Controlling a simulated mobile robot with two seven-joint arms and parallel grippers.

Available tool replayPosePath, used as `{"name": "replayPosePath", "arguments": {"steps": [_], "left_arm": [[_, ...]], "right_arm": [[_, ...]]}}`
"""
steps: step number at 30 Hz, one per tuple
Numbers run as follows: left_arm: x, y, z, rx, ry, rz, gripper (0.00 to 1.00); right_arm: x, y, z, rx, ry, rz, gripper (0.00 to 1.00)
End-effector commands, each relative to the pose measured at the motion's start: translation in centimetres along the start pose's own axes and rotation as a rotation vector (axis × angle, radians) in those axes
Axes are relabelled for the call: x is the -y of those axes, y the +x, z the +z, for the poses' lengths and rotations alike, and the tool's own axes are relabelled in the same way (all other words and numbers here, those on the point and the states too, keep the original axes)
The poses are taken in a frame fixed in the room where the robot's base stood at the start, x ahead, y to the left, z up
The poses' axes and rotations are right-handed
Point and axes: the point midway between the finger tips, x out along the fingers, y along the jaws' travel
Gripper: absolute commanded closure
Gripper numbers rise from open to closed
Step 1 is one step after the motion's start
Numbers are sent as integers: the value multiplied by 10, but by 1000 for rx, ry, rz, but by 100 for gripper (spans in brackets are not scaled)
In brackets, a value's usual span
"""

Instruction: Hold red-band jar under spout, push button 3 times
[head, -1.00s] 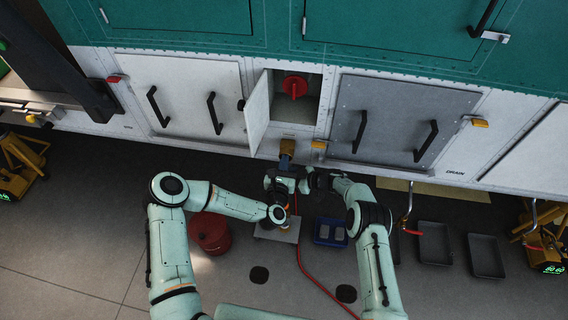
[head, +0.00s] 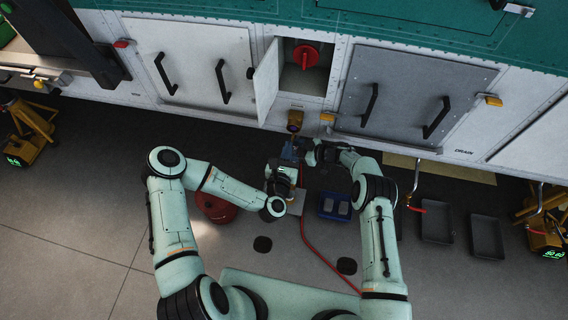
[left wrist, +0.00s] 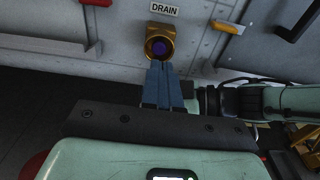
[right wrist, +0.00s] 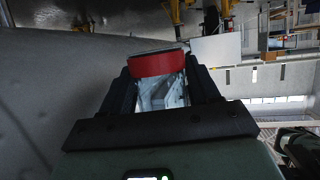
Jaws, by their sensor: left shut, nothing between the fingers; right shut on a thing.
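The brass drain spout (head: 295,120) sticks out low on the white panel. In the left wrist view the spout (left wrist: 160,33) is under a DRAIN label, with a round dark purple button (left wrist: 159,47) in its face. My left gripper (head: 289,147) is shut and empty. Its blue-grey fingertips (left wrist: 160,68) point at the button from just below in that picture; the head view shows a small gap. My right gripper (right wrist: 158,75) is shut on the clear jar (right wrist: 165,92), whose red band (right wrist: 155,64) shows between the fingers. The jar is hard to make out in the head view.
An open hatch shows a red knob (head: 306,56) above the spout. A red bucket (head: 215,207), a blue tray (head: 335,206) and a red hose (head: 330,262) are on the floor. Dark trays (head: 436,221) lie at the right. The floor at front left is clear.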

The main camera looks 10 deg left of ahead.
Motion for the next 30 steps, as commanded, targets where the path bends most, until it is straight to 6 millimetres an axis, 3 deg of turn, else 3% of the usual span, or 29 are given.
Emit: {"name": "replayPosePath", "arguments": {"steps": [3, 10, 30], "left_arm": [[0, -26, -2, -6, -2, -2, 100], [1, -55, -1, -3, -1, -2, 100], [0, -62, -1, -3, 0, -1, 100]], "right_arm": [[0, 0, 0, -1, 0, 0, 71], [0, 0, 0, -1, 0, 0, 71], [0, 0, 0, -1, 0, 0, 71]]}}
